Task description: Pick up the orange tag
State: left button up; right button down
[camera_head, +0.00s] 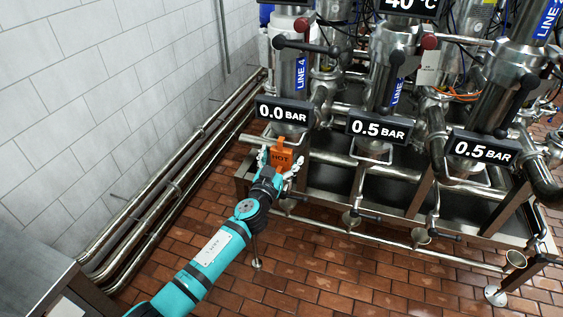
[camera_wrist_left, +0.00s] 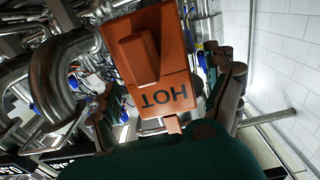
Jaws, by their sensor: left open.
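The orange tag (camera_head: 282,154), marked HOT, is below the 0.0 BAR display in the head view, in front of the leftmost valve unit. In the left wrist view the orange tag (camera_wrist_left: 160,80) fills the upper middle, its lettering upside down, with a raised block on its face. My left gripper (camera_head: 280,166) is open, with one finger on each side of the tag. In the left wrist view the fingers of my left gripper (camera_wrist_left: 168,100) flank the tag; I cannot tell whether they touch it. What holds the tag up is not clear. My right gripper is not in view.
The 0.0 BAR display (camera_head: 283,112) is just above the tag. More displays, including a 0.5 BAR display (camera_head: 378,129), and steel pipes crowd the right. Pipes (camera_head: 175,190) run along the white tiled wall at left. The brick floor (camera_head: 330,270) is open in front.

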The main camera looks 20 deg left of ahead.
pick_arm(q)
jog(key=c, duration=1.3)
jog(key=shift+o, duration=0.2)
